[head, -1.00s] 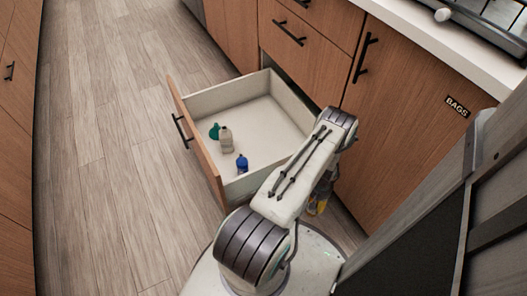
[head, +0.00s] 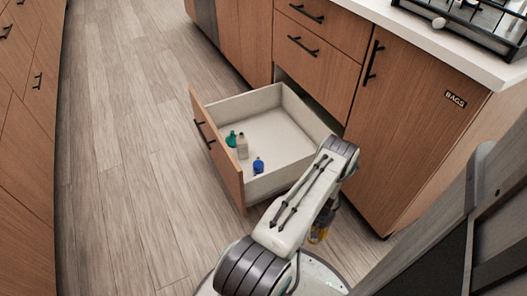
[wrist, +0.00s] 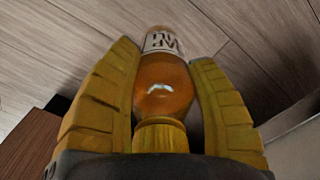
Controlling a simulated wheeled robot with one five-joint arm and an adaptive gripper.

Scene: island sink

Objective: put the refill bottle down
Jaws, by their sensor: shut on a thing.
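The refill bottle (wrist: 163,92) is amber with a yellow cap and a white label with dark letters. In the wrist view it sits between the two yellow fingers of my gripper (wrist: 165,95), which is shut on it. In the head view my gripper (head: 318,232) shows only partly below my arm, low over the floor beside the open drawer. The bottle is mostly hidden there. The open drawer (head: 282,172) has a pale inside and a wooden front.
A green bottle (head: 231,138), a beige bottle (head: 242,147) and a blue bottle (head: 258,166) stand in the drawer near its front. The drawer's right side is bare. A cabinet door labelled BAGS (head: 420,130) is at right. The wooden floor (head: 120,170) at left is clear.

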